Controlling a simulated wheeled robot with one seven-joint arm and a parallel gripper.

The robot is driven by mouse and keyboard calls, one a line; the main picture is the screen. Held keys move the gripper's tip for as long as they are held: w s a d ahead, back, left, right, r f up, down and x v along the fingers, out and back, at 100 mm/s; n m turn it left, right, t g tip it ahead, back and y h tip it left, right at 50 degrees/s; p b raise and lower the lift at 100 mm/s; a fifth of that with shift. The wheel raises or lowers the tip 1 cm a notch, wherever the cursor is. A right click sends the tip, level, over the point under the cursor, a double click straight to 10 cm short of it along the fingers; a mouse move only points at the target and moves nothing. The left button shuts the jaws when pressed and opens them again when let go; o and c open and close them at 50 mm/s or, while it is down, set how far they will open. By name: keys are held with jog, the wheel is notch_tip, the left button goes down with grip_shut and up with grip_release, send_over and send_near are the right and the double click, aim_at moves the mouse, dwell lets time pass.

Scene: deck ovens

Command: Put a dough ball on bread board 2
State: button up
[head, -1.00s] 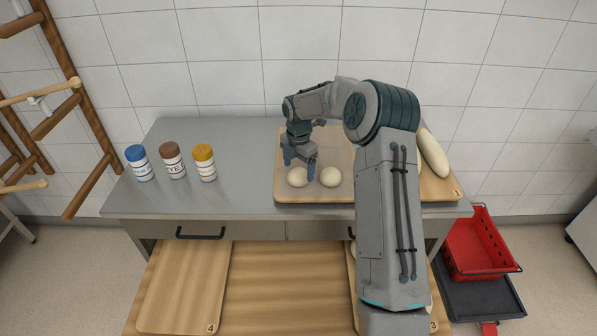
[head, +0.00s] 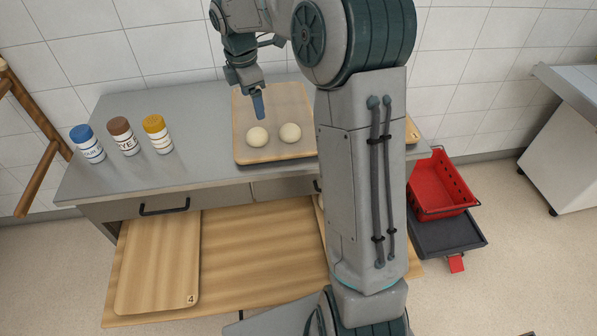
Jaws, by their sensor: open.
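Two pale dough balls, one on the left (head: 257,137) and one on the right (head: 290,133), lie side by side on a wooden board (head: 246,108) on the grey table. My arm hides the right part of this board, and I see no number on it. My gripper (head: 258,106) points down just behind and above the left dough ball, apart from it. It is open and empty. Board 4 (head: 158,250) lies bare on the lower shelf at left. I cannot make out a board numbered 2.
Blue (head: 87,144), brown (head: 124,137) and yellow-lidded (head: 158,134) jars stand on the left of the table (head: 200,150). A red basket (head: 440,182) is on a dark dolly at right. A wooden rack (head: 40,175) stands at left.

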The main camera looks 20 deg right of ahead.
jog(key=s+d+r+m+t+y, duration=0.1)
jog(key=s+m+t, duration=0.1)
jog(key=s+m, duration=1.7)
jog(key=s, duration=1)
jog(key=shift+s+d+t, duration=0.25)
jog(key=shift+d+t, duration=0.05)
